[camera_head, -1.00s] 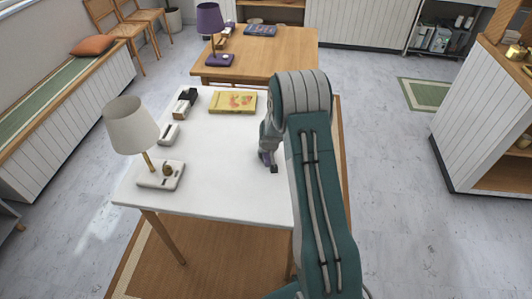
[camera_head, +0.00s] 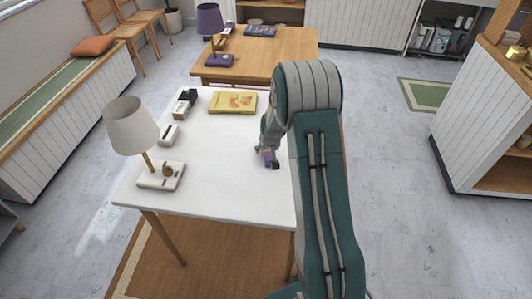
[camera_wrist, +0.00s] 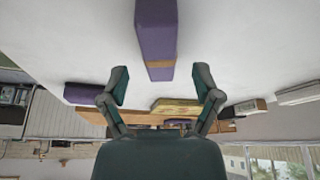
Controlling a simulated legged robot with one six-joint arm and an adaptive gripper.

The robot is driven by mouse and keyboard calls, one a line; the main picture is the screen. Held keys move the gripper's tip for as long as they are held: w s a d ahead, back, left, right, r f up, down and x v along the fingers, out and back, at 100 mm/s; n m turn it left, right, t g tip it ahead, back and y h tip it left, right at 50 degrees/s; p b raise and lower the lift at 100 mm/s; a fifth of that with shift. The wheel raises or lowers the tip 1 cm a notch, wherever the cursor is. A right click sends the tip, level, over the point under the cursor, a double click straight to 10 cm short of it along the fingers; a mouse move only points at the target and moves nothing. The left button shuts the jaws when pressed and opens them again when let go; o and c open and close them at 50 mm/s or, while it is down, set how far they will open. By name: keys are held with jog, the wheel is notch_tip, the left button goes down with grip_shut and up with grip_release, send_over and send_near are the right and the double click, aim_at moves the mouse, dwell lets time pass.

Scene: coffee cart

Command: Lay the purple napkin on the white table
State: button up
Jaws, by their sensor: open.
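The purple napkin (camera_wrist: 156,30) is a long folded roll with a tan band near one end. In the wrist view it lies against the white surface, its banded end towards my gripper. In the head view a small patch of purple (camera_head: 267,156) shows beside my gripper (camera_head: 269,162) over the right part of the white table (camera_head: 215,170); most of the napkin is hidden there. In the wrist view my gripper (camera_wrist: 161,72) has its two fingers wide apart, with the napkin beyond and between the tips, seemingly untouched.
On the white table stand a lamp (camera_head: 132,127), a yellow book (camera_head: 233,102) and small boxes (camera_head: 169,135) along the left side. Behind is a wooden table (camera_head: 265,55) with a purple lamp (camera_head: 210,20). The white table's middle and front are clear.

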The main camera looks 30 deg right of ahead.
jog(key=s+a+r, duration=0.4)
jog(key=s+r, duration=0.1)
jog(key=r, duration=0.3)
jog(key=s+a+r+n, duration=0.1)
jog(key=s+a+r, duration=0.3)
jog(key=r, duration=0.5)
jog(key=s+a+r, duration=0.3)
jog(key=s+r, duration=0.3)
jog(key=r, duration=0.2)
jog(key=s+a+r, duration=0.2)
jog(key=s, duration=0.7)
jog(key=s+a+r+n+t+y, duration=0.1)
jog(key=s+a+r, duration=0.2)
jog(key=s, duration=0.6)
jog(key=shift+a+r, duration=0.15)
jog(key=shift+a, duration=0.2)
jog(key=c, duration=0.3)
jog(key=shift+a, duration=0.1)
jog(key=shift+c, duration=0.2)
